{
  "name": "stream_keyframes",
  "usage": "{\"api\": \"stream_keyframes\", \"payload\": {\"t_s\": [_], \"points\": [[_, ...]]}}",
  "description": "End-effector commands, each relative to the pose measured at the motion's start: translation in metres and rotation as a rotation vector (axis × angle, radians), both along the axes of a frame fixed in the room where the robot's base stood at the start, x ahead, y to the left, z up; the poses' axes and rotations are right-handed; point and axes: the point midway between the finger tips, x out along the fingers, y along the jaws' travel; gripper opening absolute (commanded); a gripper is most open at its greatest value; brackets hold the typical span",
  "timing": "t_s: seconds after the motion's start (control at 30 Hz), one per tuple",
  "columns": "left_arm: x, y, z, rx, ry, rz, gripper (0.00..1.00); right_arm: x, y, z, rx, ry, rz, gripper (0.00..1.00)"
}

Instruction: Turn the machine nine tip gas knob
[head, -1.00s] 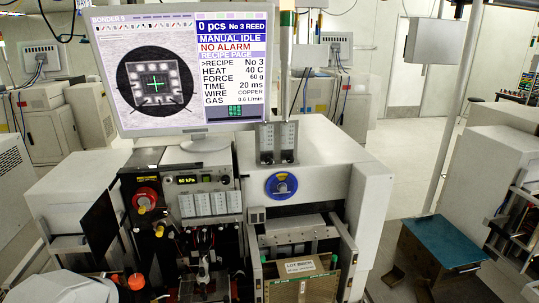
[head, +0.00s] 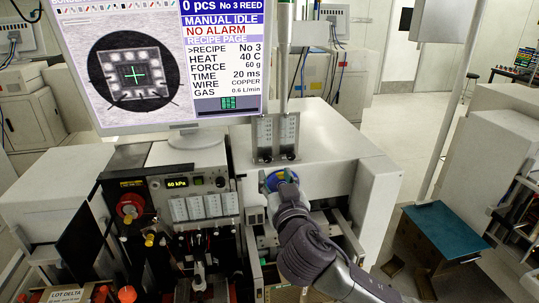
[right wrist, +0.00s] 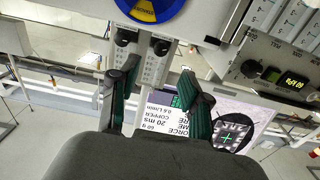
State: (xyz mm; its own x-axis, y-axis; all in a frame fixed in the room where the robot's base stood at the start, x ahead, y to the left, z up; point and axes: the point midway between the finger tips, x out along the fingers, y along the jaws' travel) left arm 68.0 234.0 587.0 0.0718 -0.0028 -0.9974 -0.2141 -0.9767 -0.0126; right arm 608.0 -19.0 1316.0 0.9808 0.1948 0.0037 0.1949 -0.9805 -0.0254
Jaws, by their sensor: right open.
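Two gas flow tubes, left (head: 264,137) and right (head: 288,135), stand upright on the machine below the monitor. Each has a black knob at its lower end; in the right wrist view, which is upside down, these are one knob (right wrist: 125,38) and another knob (right wrist: 160,46). Which is the tip gas knob cannot be read. My right gripper (right wrist: 157,95) is open and empty, with the knobs apart from and beyond its fingertips. In the head view my right gripper (head: 281,180) covers part of the blue round disc (head: 273,175). My left gripper is out of view.
The monitor (head: 160,70) above reads MANUAL IDLE, NO ALARM and gas 0.6 L/min. A pressure display (head: 180,183) reads 60 kPa. A red knob (head: 130,207) sits at left. A teal-topped cabinet (head: 440,230) stands at right, with open floor behind it.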

Motion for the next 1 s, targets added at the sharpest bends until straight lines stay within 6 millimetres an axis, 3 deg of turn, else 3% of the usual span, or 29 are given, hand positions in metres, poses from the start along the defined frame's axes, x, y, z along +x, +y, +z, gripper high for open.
{"api": "stream_keyframes", "payload": {"t_s": [0.17,0.3,0.43,0.77,0.8,1.0], "points": [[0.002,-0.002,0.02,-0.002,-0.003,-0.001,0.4,0.036,0.007,0.005,-0.004,-0.002,-0.002,0.47],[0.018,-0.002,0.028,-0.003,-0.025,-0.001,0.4,0.055,0.011,0.003,-0.001,0.0,-0.001,0.47],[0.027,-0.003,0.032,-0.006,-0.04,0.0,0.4,0.065,0.013,0.001,0.0,0.0,-0.001,0.47],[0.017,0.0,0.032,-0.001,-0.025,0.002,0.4,0.068,0.014,0.0,0.0,0.0,0.0,0.47],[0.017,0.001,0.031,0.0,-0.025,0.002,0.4,0.068,0.014,0.0,0.0,0.0,0.0,0.46],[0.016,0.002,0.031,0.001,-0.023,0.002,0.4,0.068,0.014,0.0,0.0,0.0,0.0,0.12]]}}
